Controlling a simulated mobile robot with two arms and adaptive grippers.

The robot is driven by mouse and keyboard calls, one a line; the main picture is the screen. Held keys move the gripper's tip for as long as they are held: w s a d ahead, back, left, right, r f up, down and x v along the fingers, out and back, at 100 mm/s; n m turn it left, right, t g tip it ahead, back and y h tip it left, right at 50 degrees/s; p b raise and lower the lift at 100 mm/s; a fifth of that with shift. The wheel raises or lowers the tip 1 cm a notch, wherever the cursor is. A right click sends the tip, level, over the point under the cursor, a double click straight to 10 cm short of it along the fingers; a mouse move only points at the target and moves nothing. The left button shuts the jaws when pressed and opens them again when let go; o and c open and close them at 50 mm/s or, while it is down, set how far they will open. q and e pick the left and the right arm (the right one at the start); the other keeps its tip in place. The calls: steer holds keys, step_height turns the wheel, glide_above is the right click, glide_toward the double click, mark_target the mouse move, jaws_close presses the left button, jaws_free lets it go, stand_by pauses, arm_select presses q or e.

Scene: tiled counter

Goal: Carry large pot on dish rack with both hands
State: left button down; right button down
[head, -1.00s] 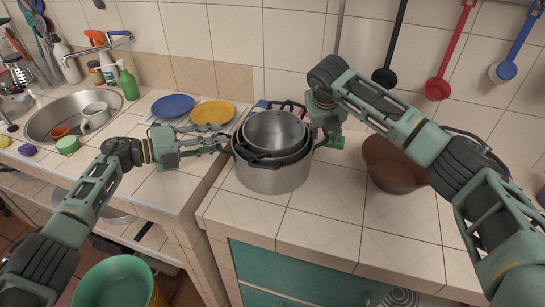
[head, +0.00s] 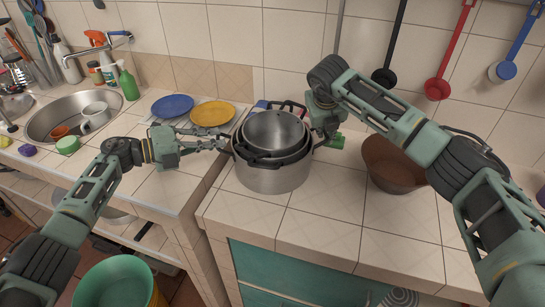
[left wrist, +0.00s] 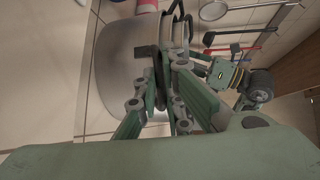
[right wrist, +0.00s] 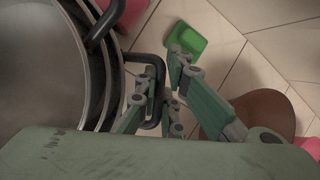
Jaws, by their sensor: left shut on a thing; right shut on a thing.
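The large pot (head: 272,181) is a steel pot with dark side handles, upright on the tiled counter with smaller pots nested in it. My left gripper (head: 226,145) is shut on its left handle; that grip also shows in the left wrist view (left wrist: 163,88). My right gripper (head: 322,138) is shut on its right handle (right wrist: 158,105), with the fingertips partly hidden in the head view. The dish rack (head: 153,118) seems to be the light rack under the blue plate (head: 172,105) and yellow plate (head: 212,113), left of the pot.
A sink (head: 45,127) is at the far left, near a green bottle (head: 127,82). The counter in front of the pot is clear. A green bucket (head: 112,283) stands below.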

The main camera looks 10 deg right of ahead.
steer(key=shift+w+a+r+p, duration=0.1)
steer(key=shift+w+r+p, duration=0.1)
steer(key=shift+r+p, duration=0.7)
step_height(320, 180, up, 4)
steer(key=p, duration=0.3)
steer(key=shift+f, duration=0.25)
steer(key=shift+s+f, duration=0.15)
